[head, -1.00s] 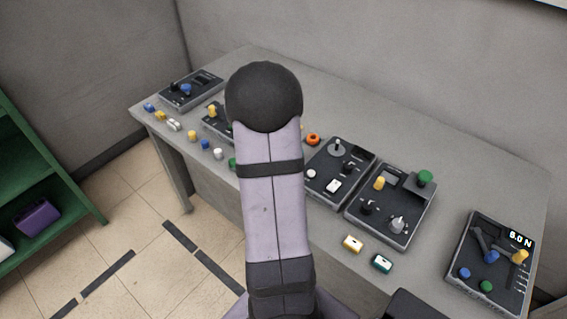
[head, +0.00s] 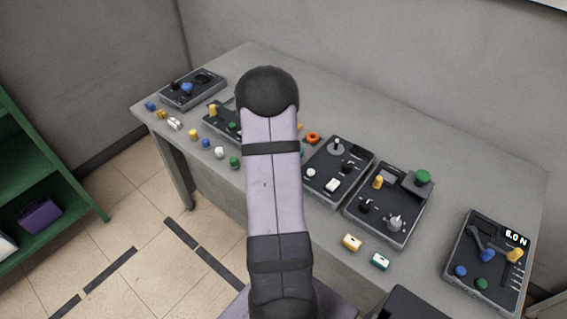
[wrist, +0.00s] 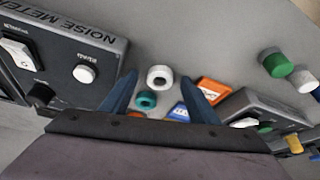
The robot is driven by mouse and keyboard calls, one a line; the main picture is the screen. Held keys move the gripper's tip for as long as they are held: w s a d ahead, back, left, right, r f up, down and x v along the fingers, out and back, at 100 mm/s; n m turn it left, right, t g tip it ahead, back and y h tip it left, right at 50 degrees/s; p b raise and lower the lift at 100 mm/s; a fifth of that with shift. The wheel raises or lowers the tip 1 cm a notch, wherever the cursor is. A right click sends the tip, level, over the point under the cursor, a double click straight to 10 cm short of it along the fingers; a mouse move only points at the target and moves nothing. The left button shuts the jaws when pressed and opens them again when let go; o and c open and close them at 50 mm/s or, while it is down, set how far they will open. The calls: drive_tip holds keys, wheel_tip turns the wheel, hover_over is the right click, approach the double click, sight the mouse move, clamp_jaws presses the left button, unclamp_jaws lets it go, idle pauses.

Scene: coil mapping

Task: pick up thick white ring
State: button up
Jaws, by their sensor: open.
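The thick white ring (wrist: 160,77) lies on the grey table in the wrist view, its dark hole facing up. My gripper (wrist: 157,79) is open, with one blue finger to the left of the ring and one to the right. The ring shows between the fingertips, but I cannot tell the height gap. A teal ring (wrist: 146,99) lies just below it in the picture, also between the fingers. In the head view my arm hides the gripper and the white ring.
The noise meter box (wrist: 85,50) stands left of the fingers. An orange piece (wrist: 214,90) and a blue piece (wrist: 180,112) lie close by the right finger. Another dark panel (wrist: 265,110) is to the right. The table above the ring is clear.

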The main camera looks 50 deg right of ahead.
drive_tip(key=shift+f, duration=0.1)
drive_tip(key=c, duration=1.1)
drive_tip(key=shift+c, duration=0.2)
wheel_tip(320, 180, up, 10)
drive_tip(key=s+d+r+m+g+p, duration=0.2)
drive_tip(key=s+d+m+p, duration=0.6)
drive_tip(key=d, duration=0.6)
drive_tip(key=shift+s+d+m+g+p, duration=0.45)
drive_tip(key=shift+s+g, duration=0.25)
drive_tip(key=shift+s, duration=0.3)
